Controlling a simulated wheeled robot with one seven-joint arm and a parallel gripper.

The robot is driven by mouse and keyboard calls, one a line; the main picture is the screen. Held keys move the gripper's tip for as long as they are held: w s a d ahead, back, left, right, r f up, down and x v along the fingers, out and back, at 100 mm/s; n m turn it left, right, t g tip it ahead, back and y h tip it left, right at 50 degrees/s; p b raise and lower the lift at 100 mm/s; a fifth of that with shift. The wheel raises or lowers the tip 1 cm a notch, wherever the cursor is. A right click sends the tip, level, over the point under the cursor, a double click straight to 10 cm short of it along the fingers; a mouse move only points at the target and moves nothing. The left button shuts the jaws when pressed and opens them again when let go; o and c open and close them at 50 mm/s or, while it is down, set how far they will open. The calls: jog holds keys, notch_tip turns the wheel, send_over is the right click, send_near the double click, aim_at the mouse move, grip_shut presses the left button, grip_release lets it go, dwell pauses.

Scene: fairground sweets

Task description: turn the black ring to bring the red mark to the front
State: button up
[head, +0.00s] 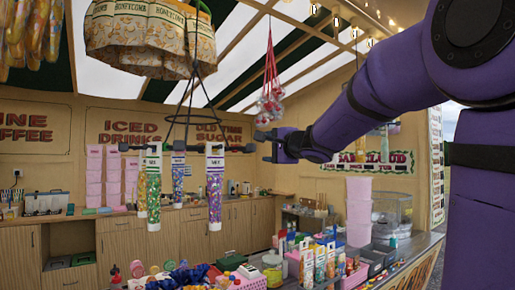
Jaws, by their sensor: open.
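The black ring (190,148) hangs under thin black rods in the left half of the head view, seen almost edge-on. Stubby black ends stick out at its left and right. Several tubes of coloured sweets with white caps hang from it, including a front one (215,188) and a green-mixed one (153,190). I cannot make out a red mark on the ring. My gripper (264,146) is open at the end of my purple arm. It points left, close to the ring's right end; I cannot tell whether they touch.
A patterned honeycomb bag cluster (150,40) hangs above the ring. Red-and-white baubles (270,100) hang just above my gripper. The space beneath my gripper looks clear.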

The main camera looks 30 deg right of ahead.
aim_at(254, 147)
jog(key=shift+w+a, duration=0.15)
jog(key=shift+w, duration=4.6)
